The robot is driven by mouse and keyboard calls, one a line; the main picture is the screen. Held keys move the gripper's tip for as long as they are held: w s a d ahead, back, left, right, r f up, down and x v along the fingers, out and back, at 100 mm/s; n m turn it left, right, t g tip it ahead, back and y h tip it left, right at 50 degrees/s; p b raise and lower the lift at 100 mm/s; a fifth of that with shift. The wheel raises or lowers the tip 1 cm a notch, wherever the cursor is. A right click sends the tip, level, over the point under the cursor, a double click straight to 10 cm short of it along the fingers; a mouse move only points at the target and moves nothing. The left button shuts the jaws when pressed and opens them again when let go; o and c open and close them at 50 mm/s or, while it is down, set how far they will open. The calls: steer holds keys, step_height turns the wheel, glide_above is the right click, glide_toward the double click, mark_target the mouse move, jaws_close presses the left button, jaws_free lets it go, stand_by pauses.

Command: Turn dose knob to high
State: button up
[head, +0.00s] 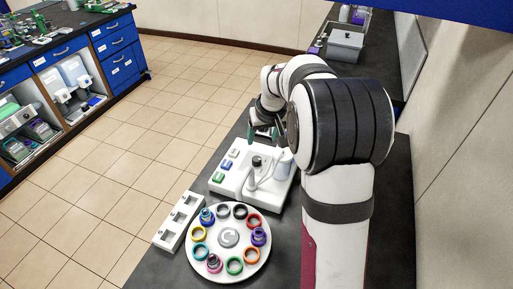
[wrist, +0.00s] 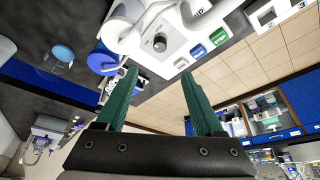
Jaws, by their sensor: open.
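A white bioreactor device (head: 228,188) stands on the dark bench in the head view. A small dark round knob (head: 257,161) sits on its top; its setting cannot be read. In the wrist view the knob (wrist: 160,43) shows on the white panel, beyond the fingertips. My gripper (wrist: 160,73) has two green fingers spread apart with nothing between them. In the head view my gripper (head: 263,132) is behind and above the device, partly hidden by my arm.
Small coloured labelled squares (head: 227,163) lie left of the knob. A white vessel and curved tube (head: 251,180) rise near it. A round white carousel (head: 228,237) with coloured rings stands in front, beside a white slotted rack (head: 172,229). A grey bin (head: 345,43) is at the back.

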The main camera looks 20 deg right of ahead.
mark_target(256, 158)
steer(key=shift+n, duration=0.5)
steer(key=x, duration=1.5)
steer(key=shift+w+f, duration=0.2)
steer(key=shift+f, duration=0.1)
jaws_close()
